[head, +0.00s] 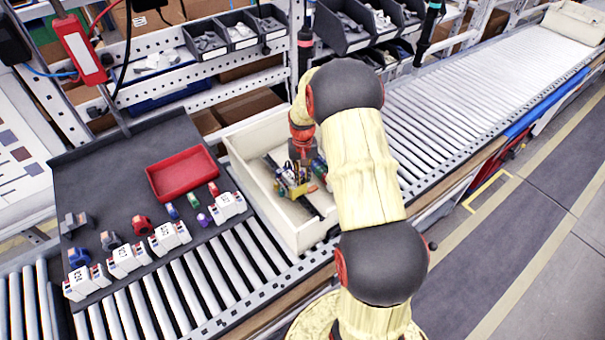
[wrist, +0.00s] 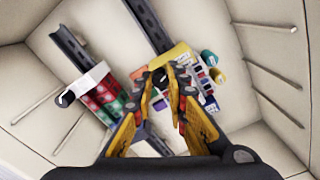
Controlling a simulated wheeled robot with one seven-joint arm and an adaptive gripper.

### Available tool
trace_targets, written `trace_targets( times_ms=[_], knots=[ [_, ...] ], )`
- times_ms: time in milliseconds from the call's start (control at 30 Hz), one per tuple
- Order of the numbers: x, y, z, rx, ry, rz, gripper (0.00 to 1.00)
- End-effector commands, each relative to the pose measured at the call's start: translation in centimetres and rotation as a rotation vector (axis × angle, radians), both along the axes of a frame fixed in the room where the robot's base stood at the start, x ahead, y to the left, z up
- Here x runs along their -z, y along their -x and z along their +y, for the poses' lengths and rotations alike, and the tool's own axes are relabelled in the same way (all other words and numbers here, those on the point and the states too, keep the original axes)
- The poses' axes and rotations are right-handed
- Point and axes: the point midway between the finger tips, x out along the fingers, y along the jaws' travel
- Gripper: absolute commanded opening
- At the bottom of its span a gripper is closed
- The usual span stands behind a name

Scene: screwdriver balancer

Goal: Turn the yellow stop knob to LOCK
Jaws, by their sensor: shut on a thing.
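My gripper (head: 296,175) reaches down into a cream box; its yellow fingers also show in the wrist view (wrist: 165,84). A yellow block (wrist: 172,54) sits on a dark rail just beyond the fingertips. A small dark round knob (wrist: 158,76) at this block lies between the fingertips, and my gripper is shut on it. I take it for the stop knob. The fingers hide much of it, and no LOCK mark or knob angle can be read.
The cream box (head: 246,172) has high walls and two dark rails (wrist: 68,48). A white block with red and green parts (wrist: 100,94) is close left of the fingers. Coloured parts (wrist: 209,75) are close right. A red tray (head: 182,173) stands outside. A tool hangs behind my arm (head: 304,42).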

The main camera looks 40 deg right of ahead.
Motion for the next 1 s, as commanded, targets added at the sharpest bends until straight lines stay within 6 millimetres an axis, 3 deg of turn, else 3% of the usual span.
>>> trace_targets(
  times_ms=[500,1000],
  knots=[
    [-0.13,-0.08,-0.02,-0.404,0.001,-0.002,0.00],
    [-0.07,-0.08,-0.01,-0.526,0.001,-0.002,0.00]
  ],
)
